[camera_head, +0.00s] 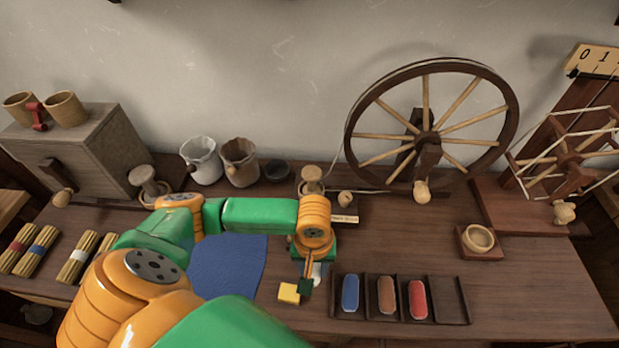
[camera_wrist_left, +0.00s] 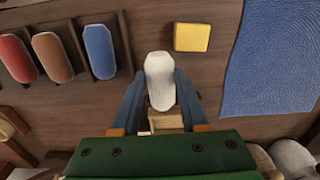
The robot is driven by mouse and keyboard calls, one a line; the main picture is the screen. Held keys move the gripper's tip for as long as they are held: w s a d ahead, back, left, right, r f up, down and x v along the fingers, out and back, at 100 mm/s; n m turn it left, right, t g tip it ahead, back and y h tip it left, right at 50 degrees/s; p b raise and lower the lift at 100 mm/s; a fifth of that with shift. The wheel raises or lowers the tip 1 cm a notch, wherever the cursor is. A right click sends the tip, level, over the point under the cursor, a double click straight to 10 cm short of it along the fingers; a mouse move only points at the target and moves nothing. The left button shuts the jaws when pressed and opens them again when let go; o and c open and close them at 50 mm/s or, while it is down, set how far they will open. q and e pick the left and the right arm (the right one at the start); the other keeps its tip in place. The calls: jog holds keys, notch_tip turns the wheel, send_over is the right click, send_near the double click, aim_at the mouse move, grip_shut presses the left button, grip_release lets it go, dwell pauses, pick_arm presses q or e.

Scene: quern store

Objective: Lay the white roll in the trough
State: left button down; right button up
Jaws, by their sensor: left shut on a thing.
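The white roll (camera_wrist_left: 160,80) is upright in the left wrist view, between the two fingers of my left gripper (camera_wrist_left: 160,100), which is shut on it. In the head view the white roll (camera_head: 318,270) shows only as a small patch behind my left gripper (camera_head: 311,274). The dark wooden trough (camera_head: 452,299) lies just to the right of that gripper, and its rightmost compartment is empty. The other compartments hold a blue roll (camera_head: 350,293), a brown roll (camera_head: 387,295) and a red roll (camera_head: 417,299). My right gripper is not in view.
A yellow block (camera_head: 289,292) lies close to the left gripper, beside a blue cloth (camera_head: 228,267). A small bowl on a square base (camera_head: 479,238) and a spinning wheel (camera_head: 425,135) stand beyond the trough. Bundled sticks (camera_head: 78,258) lie at the left.

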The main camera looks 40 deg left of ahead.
pick_arm(q)
jog(key=f, duration=0.3)
jog(key=w+a+f+b, duration=0.1)
jog(key=f, duration=0.1)
jog(key=shift+a, duration=0.1)
jog(key=shift+f, duration=0.15)
jog(key=shift+c, duration=2.2)
grip_release()
